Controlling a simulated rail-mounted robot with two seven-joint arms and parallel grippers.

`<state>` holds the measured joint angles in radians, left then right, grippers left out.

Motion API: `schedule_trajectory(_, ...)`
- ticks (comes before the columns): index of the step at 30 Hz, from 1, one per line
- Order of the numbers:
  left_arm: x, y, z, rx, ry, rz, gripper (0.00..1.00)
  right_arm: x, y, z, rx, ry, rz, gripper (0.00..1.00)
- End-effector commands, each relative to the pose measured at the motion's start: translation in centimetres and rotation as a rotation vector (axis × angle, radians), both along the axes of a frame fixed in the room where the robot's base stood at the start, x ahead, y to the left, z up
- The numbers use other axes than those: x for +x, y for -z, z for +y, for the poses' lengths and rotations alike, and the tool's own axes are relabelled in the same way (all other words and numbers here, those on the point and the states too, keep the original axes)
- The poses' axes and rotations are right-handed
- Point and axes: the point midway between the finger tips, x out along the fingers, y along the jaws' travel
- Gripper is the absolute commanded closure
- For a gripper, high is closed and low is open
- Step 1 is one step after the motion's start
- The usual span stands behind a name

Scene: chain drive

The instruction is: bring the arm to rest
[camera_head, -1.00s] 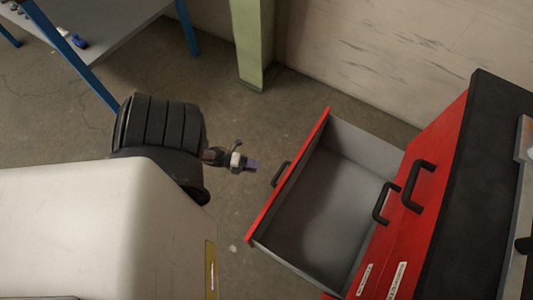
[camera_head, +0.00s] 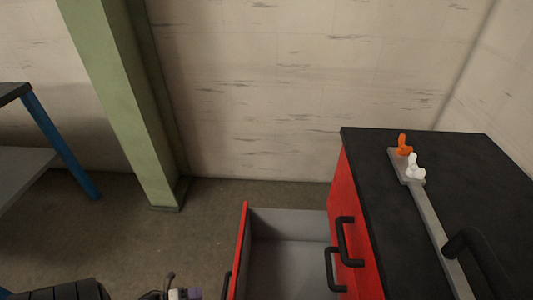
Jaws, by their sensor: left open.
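My left gripper (camera_head: 184,294) shows at the bottom edge, just left of the open drawer. It is open; only its top is visible and the rest is cut off by the frame. A black ribbed part of my arm (camera_head: 70,291) shows to its left. My right gripper is not in view.
A red cabinet (camera_head: 343,210) with a black top stands at the right, its grey-lined drawer (camera_head: 285,222) pulled open. The visible drawer floor looks empty. A grey bar with orange (camera_head: 404,146) and white (camera_head: 415,168) pieces lies on top. A green post (camera_head: 125,110) stands left; a blue-legged table (camera_head: 58,145) is at far left.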

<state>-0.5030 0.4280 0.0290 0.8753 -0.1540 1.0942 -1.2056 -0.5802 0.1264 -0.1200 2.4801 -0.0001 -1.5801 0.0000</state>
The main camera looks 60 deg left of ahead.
Motion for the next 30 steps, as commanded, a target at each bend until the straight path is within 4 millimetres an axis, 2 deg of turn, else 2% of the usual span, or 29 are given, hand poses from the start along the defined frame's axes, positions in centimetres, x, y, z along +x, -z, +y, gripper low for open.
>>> schedule_trajectory(6,4.0,0.9,-1.1,-0.001,0.001,-0.004,0.55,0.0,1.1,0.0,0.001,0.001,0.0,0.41)
schedule_trajectory(15,8.1,1.7,-2.2,-0.001,0.0,-0.002,0.55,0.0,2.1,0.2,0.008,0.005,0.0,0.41)
schedule_trajectory(21,9.6,1.9,-2.6,-0.001,-0.001,0.0,0.55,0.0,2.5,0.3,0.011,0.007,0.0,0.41)
schedule_trajectory(30,10.2,2.0,-2.8,-0.001,-0.001,0.001,0.55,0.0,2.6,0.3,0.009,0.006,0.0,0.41)
